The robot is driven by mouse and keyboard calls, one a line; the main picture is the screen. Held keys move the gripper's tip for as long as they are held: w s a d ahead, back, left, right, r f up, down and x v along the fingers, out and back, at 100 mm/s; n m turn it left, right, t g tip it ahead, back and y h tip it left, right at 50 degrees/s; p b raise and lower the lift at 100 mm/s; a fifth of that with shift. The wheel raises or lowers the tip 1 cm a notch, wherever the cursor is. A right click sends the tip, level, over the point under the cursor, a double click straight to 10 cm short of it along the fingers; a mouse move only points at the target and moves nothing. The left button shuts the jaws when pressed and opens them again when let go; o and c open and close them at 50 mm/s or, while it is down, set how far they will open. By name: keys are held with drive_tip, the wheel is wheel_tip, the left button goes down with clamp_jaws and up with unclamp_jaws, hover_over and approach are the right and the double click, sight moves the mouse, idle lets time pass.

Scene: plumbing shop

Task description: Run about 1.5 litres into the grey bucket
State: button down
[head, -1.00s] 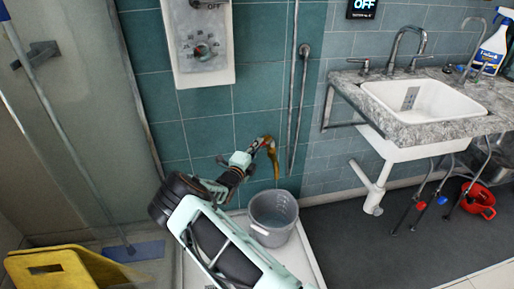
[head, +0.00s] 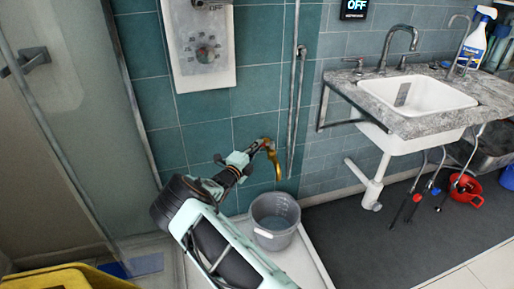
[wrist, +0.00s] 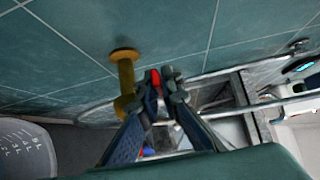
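The grey bucket (head: 262,236) stands upright on the white tray floor, beneath the brass tap (head: 278,172) on the teal tiled wall. Its inside looks bluish low down, but I cannot read a level. My gripper (head: 262,147) is at the tap. In the wrist view, the tap (wrist: 126,75) stands out from the wall just left of my gripper (wrist: 163,80). A small red handle (wrist: 155,79) sits between the nearly closed fingertips. The bucket's marked wall (wrist: 22,150) shows at lower left. I make out no clear stream below the spout.
A white sink (head: 430,96) in a stone counter (head: 400,118) is at right, with a spray bottle (head: 474,42) behind. A red pot (head: 467,192) lies below. A yellow object (head: 65,279) is at lower left. Dark floor right of the tray is mostly clear.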

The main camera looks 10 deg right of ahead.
drive_tip(key=shift+w+a+r, duration=0.1)
idle(0.3)
drive_tip(key=c, duration=2.1)
unclamp_jaws()
drive_tip(key=v, duration=1.2)
